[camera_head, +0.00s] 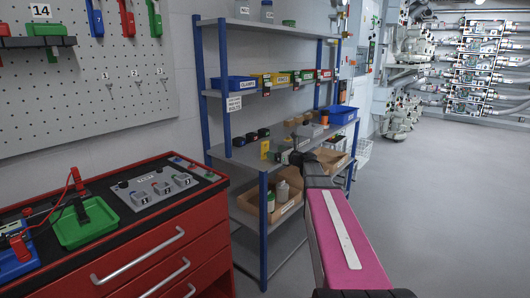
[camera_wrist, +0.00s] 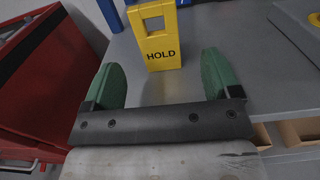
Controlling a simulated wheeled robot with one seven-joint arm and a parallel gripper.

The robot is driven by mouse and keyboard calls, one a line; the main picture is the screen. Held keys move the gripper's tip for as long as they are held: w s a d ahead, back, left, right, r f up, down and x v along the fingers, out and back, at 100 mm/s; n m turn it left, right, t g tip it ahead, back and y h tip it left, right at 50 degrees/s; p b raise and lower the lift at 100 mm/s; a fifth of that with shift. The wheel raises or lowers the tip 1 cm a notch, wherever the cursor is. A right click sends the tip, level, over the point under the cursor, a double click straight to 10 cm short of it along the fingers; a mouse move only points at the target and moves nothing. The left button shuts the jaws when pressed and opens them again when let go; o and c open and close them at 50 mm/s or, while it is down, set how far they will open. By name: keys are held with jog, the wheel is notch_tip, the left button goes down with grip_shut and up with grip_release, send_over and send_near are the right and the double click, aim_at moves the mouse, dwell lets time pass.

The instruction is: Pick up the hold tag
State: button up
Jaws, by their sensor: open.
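The yellow hold tag (camera_wrist: 160,53) stands on the grey shelf in the wrist view, with black "HOLD" lettering and a square opening near its top. It also shows as a small yellow shape on the middle shelf in the head view (camera_head: 264,149). My gripper (camera_wrist: 162,76) is open, with its two green fingers spread wide. The tag lies ahead of the fingertips, roughly centred between them, and nothing is held. In the head view my gripper (camera_head: 283,156) is small, just right of the tag.
A blue shelf post (camera_wrist: 110,14) rises left of the tag, and the red tool cabinet (camera_wrist: 55,80) lies farther left. A grey object (camera_wrist: 302,25) lies to the right. Black devices (camera_head: 251,137) stand behind the tag, and cardboard bins (camera_head: 285,202) sit below.

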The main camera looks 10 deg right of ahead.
aim_at(266, 149)
jog(key=x, duration=0.8)
jog(key=shift+w+a+r, duration=0.15)
jog(key=shift+a+r, duration=0.05)
jog(key=shift+a, duration=0.15)
jog(key=c, duration=1)
